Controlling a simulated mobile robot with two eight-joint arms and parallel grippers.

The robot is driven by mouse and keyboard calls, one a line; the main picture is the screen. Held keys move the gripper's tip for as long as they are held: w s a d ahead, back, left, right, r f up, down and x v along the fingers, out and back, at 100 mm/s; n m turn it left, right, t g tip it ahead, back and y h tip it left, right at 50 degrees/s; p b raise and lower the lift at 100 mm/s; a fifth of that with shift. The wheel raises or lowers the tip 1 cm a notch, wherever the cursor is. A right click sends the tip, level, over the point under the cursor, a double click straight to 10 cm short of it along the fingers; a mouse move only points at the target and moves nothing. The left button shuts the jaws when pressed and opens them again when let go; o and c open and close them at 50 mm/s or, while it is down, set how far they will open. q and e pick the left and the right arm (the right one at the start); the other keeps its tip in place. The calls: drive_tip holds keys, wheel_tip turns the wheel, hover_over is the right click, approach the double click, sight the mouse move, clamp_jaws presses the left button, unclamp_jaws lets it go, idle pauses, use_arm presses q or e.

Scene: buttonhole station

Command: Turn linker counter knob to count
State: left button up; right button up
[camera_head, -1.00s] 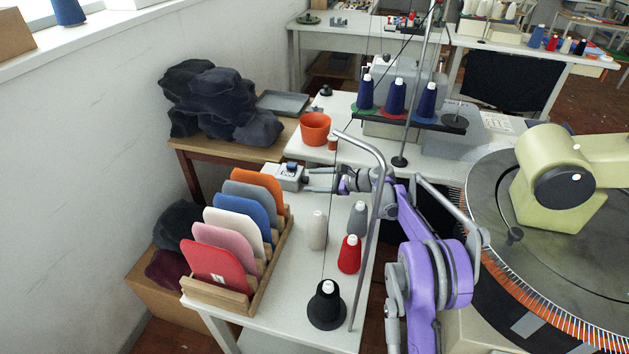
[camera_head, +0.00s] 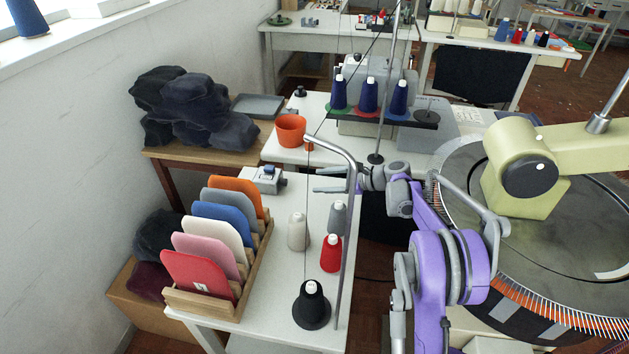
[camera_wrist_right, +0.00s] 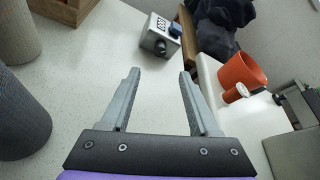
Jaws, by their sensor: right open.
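The counter (camera_head: 268,180) is a small grey box with a dark blue panel, on the white table behind the row of coloured panels. In the right wrist view the counter (camera_wrist_right: 153,34) lies just beyond the fingers, with a dark knob (camera_wrist_right: 159,47) on its near face. The knob's setting is too small to read. My right gripper (camera_head: 317,181) is to the right of the counter, apart from it, pointing at it. In the right wrist view the right gripper (camera_wrist_right: 159,74) is open, with nothing between its fingers. My left gripper is not in view.
An orange cup (camera_head: 291,130) stands behind, on the neighbouring table. A wooden rack (camera_head: 254,262) of coloured panels is in front of the counter. Thread cones, including a red one (camera_head: 331,254), and a bent metal stand (camera_head: 349,215) are near the arm. Table between gripper and counter is clear.

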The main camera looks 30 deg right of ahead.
sight(293, 189)
drive_tip(key=shift+w+d+m+g+y+b, duration=0.45)
drive_tip(key=shift+w+m+g+b, duration=0.25)
drive_tip(key=shift+m, duration=0.3)
drive_tip(key=shift+w+d+m, duration=0.15)
drive_tip(key=shift+w+m, duration=0.05)
drive_tip(key=shift+m, duration=0.2)
drive_tip(key=shift+w+g, duration=0.1)
drive_tip(key=shift+g, duration=0.2)
drive_tip(key=b+x, duration=0.1)
drive_tip(key=x, duration=0.9)
drive_tip(key=shift+w+a+r, duration=0.1)
drive_tip(key=shift+a, duration=0.3)
clamp_jaws()
